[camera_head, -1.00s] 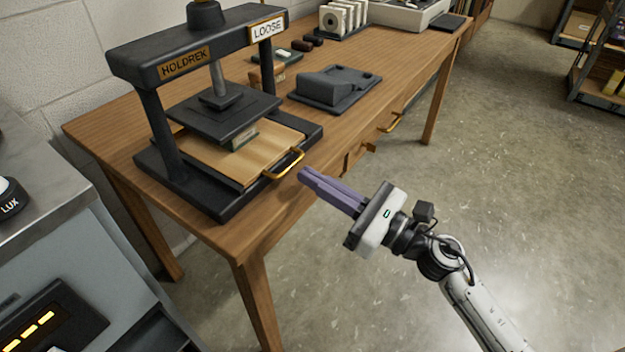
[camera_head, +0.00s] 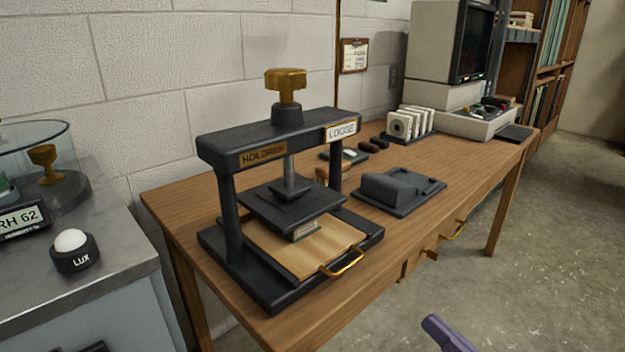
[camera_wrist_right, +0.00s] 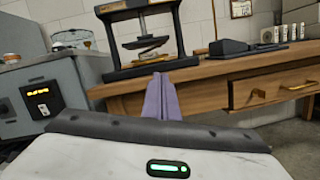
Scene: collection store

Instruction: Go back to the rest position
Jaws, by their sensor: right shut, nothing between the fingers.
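My right gripper (camera_head: 447,333) shows only as purple fingers at the bottom edge of the head view, in front of the wooden table (camera_head: 330,322) and apart from it. In the right wrist view its purple fingers (camera_wrist_right: 161,97) are together and empty, pointing toward the table. The black press (camera_head: 290,190) with the brass knob stands on the table, its sign reading LOOSE. A wooden board with a brass handle (camera_head: 343,263) lies in its base, and a small labelled piece (camera_head: 305,231) is under the plate. My left gripper is not in view.
A grey block on a dark tray (camera_head: 400,190) sits right of the press. White discs in a rack (camera_head: 410,122) and a monitor (camera_head: 470,45) stand farther back. A grey cabinet (camera_head: 120,285) with a LUX sensor (camera_head: 74,250) is at left. Floor at right is clear.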

